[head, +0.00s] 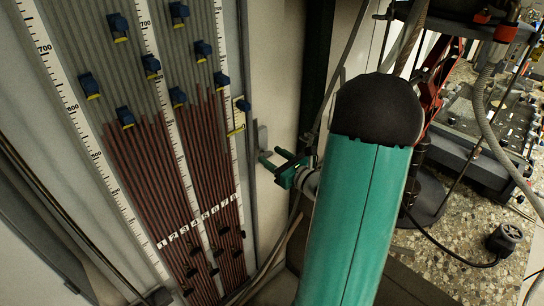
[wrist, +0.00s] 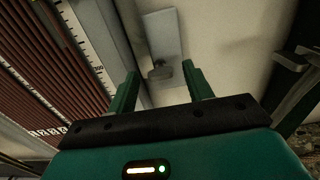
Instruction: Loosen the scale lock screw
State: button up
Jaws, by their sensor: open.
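A small grey knob (wrist: 160,71), which looks like the scale lock screw, sits at the lower end of a pale plate (wrist: 163,35) on the wall in the wrist view. My gripper (wrist: 158,80) is open. Its two green fingers stand apart with the knob appearing between their tips; I cannot tell the remaining depth gap. In the head view my gripper (head: 271,161) is at the right of the scale panel, just below a small grey plate (head: 262,136). The knob itself is not clear there.
The gauge panel (head: 170,150) with red-filled tubes, white scales and blue-yellow clips fills the left. A vertical rail (head: 249,100) runs along its right edge. A hose (head: 270,262) hangs below. Equipment (head: 490,120) and a speckled floor (head: 455,240) lie right.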

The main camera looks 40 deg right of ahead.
jog(key=shift+w, duration=0.5)
jog(key=c, duration=1)
